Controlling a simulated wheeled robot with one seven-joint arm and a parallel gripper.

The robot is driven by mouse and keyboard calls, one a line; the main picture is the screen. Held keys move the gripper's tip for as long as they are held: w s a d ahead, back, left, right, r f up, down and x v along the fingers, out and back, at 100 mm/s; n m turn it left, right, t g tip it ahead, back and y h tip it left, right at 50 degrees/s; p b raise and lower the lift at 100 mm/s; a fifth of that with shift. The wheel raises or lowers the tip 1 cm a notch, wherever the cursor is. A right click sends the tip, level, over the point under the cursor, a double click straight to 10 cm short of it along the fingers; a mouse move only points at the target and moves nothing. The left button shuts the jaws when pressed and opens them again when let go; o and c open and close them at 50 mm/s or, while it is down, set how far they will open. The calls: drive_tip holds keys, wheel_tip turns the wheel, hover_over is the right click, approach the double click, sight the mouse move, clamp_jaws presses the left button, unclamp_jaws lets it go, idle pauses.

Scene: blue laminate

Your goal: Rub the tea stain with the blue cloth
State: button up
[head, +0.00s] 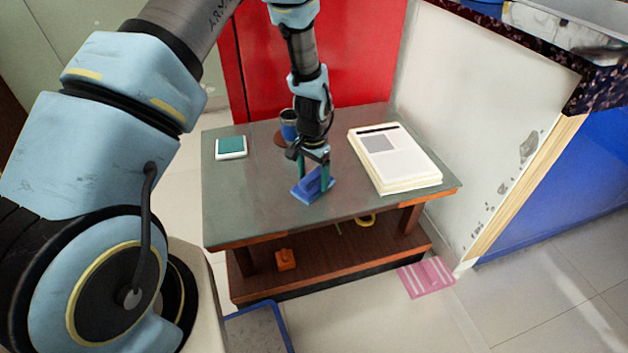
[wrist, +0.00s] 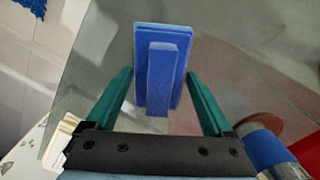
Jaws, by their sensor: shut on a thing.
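The blue cloth (head: 312,186) looks like a flat blue pad with a raised grip bar, and it is at the front middle of the grey tabletop. It also shows in the wrist view (wrist: 143,75), with its bar between my fingers. My gripper (head: 314,172) points down and is shut on the blue cloth; it shows in the wrist view too (wrist: 160,85). A faint brownish patch, possibly the tea stain (wrist: 184,122), lies beside the pad near the right finger. I cannot make out the stain in the head view.
A dark blue mug (head: 288,124) on a brown coaster stands behind my gripper. A thick white book (head: 394,158) lies on the right, a teal-topped pad (head: 231,146) on the left. An orange object (head: 286,259) sits on the lower shelf. A white wall closes the right side.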

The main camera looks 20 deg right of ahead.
drive_tip(key=shift+w+d+b, duration=0.2)
drive_tip(key=shift+w, duration=1.35)
drive_tip(key=shift+w+d+b, duration=0.15)
drive_tip(key=shift+w, duration=1.4)
drive_tip(key=shift+w+d+b, duration=0.2)
drive_tip(key=shift+w, duration=1.35)
wheel_tip(320, 180, up, 6)
drive_tip(key=p, duration=0.4)
